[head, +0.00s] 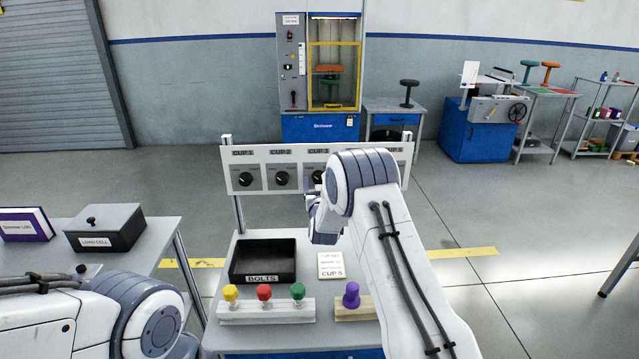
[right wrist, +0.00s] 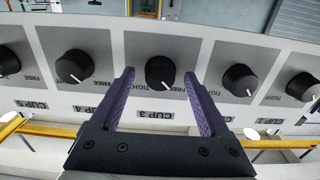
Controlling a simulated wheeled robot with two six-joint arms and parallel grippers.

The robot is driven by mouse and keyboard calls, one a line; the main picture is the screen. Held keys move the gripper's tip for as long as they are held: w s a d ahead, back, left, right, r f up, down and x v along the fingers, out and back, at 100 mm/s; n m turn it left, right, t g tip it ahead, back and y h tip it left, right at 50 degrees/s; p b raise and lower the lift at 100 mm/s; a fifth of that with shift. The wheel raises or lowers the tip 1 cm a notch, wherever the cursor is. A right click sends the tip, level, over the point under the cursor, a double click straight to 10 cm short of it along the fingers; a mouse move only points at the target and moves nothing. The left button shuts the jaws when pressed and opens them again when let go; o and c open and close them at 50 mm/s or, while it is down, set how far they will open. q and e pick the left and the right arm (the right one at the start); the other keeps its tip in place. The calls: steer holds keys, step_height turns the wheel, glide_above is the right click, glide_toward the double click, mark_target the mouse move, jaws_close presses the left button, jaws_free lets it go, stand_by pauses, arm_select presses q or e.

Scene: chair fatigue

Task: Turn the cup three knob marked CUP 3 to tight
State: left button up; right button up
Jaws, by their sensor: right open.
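The CUP 3 knob (head: 318,176) is a round black knob on an upright pale panel, partly hidden behind my right arm. In the right wrist view, where the labels appear upside down, the CUP 3 knob (right wrist: 160,71) has a white mark slanting toward the picture's lower right. My right gripper (right wrist: 160,78) is open, with one purple finger on each side of this knob and visible gaps; contact is not seen. In the head view, my right gripper (head: 309,187) is mostly hidden by its own arm. My left gripper is out of view.
The CUP 2 knob (head: 281,178) and CUP 1 knob (head: 245,179) stand left of CUP 3 on the panel (head: 262,156). A black BOLTS tray (head: 263,279), a card (head: 331,265) and coloured knobbed pieces (head: 264,293) sit on the table below.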

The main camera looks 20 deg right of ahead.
jaws_close()
steer(key=shift+f+m+b, duration=0.2)
steer(key=shift+m+b, duration=0.7)
steer(key=shift+b, duration=0.3)
steer(key=m+b, duration=1.4)
steer(key=b, duration=0.2)
steer(key=shift+b, duration=0.35)
steer(key=shift+r+m+b, duration=0.1)
steer(key=shift+m+b, duration=1)
steer(key=shift+b, duration=0.2)
jaws_free()
